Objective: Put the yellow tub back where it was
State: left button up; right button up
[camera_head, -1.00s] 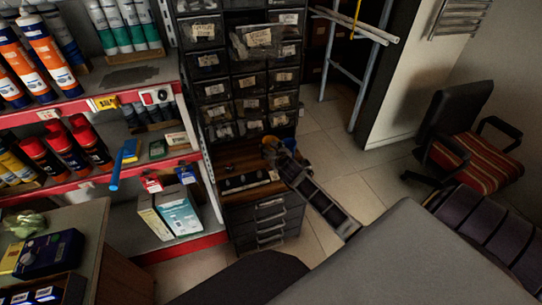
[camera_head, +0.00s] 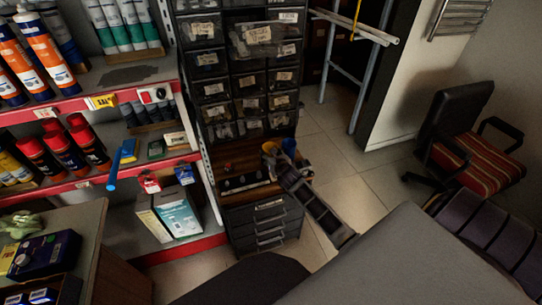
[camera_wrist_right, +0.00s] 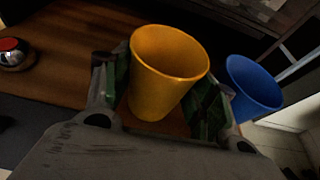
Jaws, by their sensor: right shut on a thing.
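The yellow tub (camera_wrist_right: 165,75) stands upright between the fingers of my right gripper (camera_wrist_right: 160,92) in the right wrist view. The gripper is shut on it, with one green-padded finger at each side. In the head view my right gripper (camera_head: 272,154) is at the right end of the wooden counter top (camera_head: 240,153) of the drawer unit, and it mostly hides the tub there. I cannot tell whether the tub's base touches the wood. My left gripper is not in view.
A small round red-topped item (camera_wrist_right: 12,52) sits on the wood to the left. Labelled drawers (camera_head: 250,80) rise behind the counter top. Open wood lies left of the gripper.

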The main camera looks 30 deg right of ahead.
jog(key=shift+f, duration=0.15)
jog(key=o, duration=0.7)
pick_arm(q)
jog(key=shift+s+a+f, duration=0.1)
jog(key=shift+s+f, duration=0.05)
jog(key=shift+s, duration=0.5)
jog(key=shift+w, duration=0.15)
